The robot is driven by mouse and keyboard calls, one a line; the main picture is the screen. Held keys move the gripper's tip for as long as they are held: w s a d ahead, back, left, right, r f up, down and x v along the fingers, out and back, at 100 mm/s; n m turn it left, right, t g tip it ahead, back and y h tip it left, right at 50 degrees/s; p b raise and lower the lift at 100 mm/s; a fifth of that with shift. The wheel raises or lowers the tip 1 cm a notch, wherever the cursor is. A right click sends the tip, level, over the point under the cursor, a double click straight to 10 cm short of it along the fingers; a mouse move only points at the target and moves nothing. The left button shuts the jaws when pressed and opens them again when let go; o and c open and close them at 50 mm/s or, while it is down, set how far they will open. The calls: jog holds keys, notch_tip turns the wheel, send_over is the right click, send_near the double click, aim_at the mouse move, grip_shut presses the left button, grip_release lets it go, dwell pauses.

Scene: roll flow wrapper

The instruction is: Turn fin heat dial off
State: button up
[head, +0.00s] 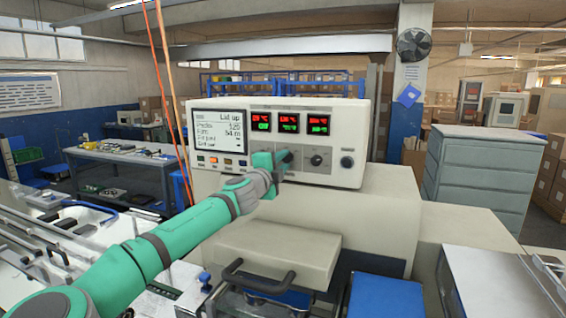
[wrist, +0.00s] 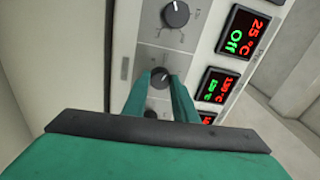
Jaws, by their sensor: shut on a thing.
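The white control cabinet (head: 347,120) carries three displays with a row of dark dials below. My green gripper (head: 283,160) reaches the middle dial from the front. In the wrist view, my gripper (wrist: 161,82) has its fingers on either side of that dark dial (wrist: 160,76), shut on it. It lines up with the middle display (wrist: 217,86), lit red and green. Another dial (wrist: 175,14) sits beside the display reading 25 °C and Off (wrist: 242,32). The right dial (head: 316,160) is free. Dial labels are too small to read.
A screen (head: 217,132) reading "Lid up" has several buttons below it. A round dark knob (head: 347,162) is at the panel's right end. A lid with a dark handle (head: 258,278) lies below my arm. A grey drawer cabinet (head: 483,170) stands at right.

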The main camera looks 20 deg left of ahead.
jog(key=n, duration=0.6)
jog(key=shift+a+f+y, duration=0.15)
jog(key=shift+f+y, duration=0.1)
jog(key=shift+y, duration=0.05)
jog(key=n, duration=0.5)
jog(key=shift+n+y, duration=0.3)
jog(key=shift+n, duration=0.3)
jog(key=o, duration=1)
jog(key=shift+o, duration=0.2)
jog(key=shift+d, duration=0.2)
jog(key=s, duration=1)
jog(key=shift+s+f, duration=0.35)
jog(key=shift+s, duration=0.05)
